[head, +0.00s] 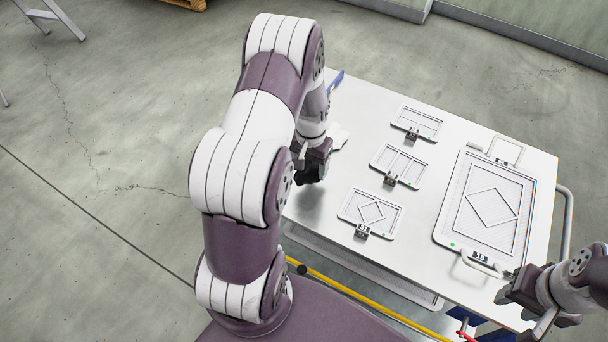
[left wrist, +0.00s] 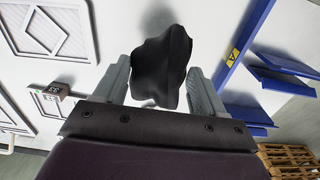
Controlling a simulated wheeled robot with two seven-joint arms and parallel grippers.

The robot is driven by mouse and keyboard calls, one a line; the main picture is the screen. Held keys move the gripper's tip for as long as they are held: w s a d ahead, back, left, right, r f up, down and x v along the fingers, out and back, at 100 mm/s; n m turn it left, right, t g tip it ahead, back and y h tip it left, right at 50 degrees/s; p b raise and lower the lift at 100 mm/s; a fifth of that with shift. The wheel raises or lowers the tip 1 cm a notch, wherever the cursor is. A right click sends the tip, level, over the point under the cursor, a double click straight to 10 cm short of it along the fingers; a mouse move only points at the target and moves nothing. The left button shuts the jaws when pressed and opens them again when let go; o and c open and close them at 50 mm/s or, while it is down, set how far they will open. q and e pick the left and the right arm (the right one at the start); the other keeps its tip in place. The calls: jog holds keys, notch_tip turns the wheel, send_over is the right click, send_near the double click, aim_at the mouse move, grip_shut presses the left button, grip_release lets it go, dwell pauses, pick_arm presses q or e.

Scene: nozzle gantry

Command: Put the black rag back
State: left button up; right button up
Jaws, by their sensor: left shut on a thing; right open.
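The black rag (left wrist: 160,62) is crumpled between the two grey fingers of my left gripper (left wrist: 158,80) in the left wrist view. In the head view my left gripper (head: 316,172) is over the left part of the white table (head: 420,270); it is dark there and I cannot make out the rag against it. My right gripper (head: 541,322) is open and empty at the bottom right, by the table's near right corner.
A white crumpled thing (head: 339,136) lies just behind my left gripper. Three small framed plates (head: 400,165) and a large handled plate (head: 487,207) lie on the table. A blue frame (left wrist: 240,50) and a wooden pallet (left wrist: 288,158) show in the left wrist view.

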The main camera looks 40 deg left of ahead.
aim_at(307, 172)
pick_arm(q)
jog(key=f, duration=0.2)
jog(key=s+f, duration=0.1)
jog(key=a+f, duration=0.1)
jog(key=f, duration=0.1)
jog(key=shift+s+f+p, duration=0.3)
jog(key=shift+s+p, duration=0.1)
jog(key=shift+w+f, duration=0.1)
jog(key=shift+f, duration=0.2)
jog(key=o, duration=0.9)
jog(key=shift+o, duration=0.2)
jog(key=shift+r, duration=0.65)
notch_tip(307, 172, up, 11)
jog(key=shift+f+b, duration=0.2)
jog(key=shift+b, duration=0.4)
jog(key=shift+d+r, duration=0.7)
jog(key=s+d+r, duration=0.3)
jog(key=s+d, duration=0.1)
jog(key=d, duration=0.2)
jog(key=s+d+r+m+t, duration=0.1)
jog(key=s+d+r, duration=0.2)
jog(key=s+d, duration=0.2)
jog(key=shift+d+r, duration=0.4)
jog(key=shift+d, duration=0.75)
